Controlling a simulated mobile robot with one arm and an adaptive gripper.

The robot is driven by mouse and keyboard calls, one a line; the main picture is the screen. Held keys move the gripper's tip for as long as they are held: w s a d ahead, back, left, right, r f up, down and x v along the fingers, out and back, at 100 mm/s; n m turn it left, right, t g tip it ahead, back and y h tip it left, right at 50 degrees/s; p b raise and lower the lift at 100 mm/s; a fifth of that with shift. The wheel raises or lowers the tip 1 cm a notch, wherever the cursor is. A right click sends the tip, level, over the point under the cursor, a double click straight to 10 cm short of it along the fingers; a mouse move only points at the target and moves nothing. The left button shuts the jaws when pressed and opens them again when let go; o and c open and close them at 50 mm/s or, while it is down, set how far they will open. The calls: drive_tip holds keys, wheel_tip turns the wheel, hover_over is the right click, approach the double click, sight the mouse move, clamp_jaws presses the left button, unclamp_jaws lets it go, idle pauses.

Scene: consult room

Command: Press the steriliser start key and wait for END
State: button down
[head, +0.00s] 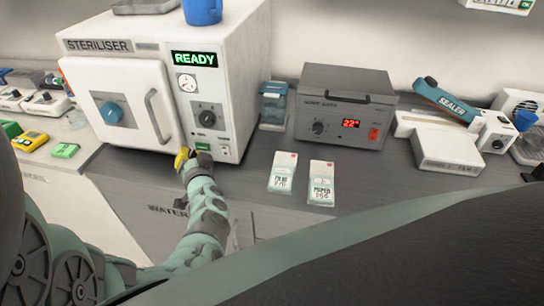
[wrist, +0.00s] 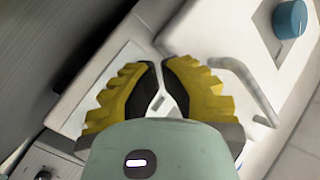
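The white steriliser (head: 240,80) stands at the left of the counter, its door (head: 115,95) closed. Its lit display (head: 194,59) reads READY in green. A green key (head: 203,147) sits low on its front panel, below a dark knob. My gripper (head: 184,156) is at the lower front of the steriliser, just left of the green key; I cannot tell whether it touches anything. In the wrist view my gripper's yellow fingers (wrist: 159,66) are nearly together with nothing held. The door handle (wrist: 245,85) and blue door knob (wrist: 290,18) show right of them.
Right of the steriliser stand a blue-lidded container (head: 273,105), a grey box with a red display (head: 345,105) and a sealer (head: 445,120). Two labelled pouches (head: 283,172) (head: 321,183) lie on the counter. A blue cup (head: 202,10) is on the steriliser's top.

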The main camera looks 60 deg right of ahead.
drive_tip(key=shift+w+d, duration=0.1)
drive_tip(key=c, duration=1.7)
unclamp_jaws()
clamp_jaws()
drive_tip(key=shift+d, duration=0.15)
drive_tip(key=shift+w+d, duration=0.2)
drive_tip(key=shift+d, duration=0.05)
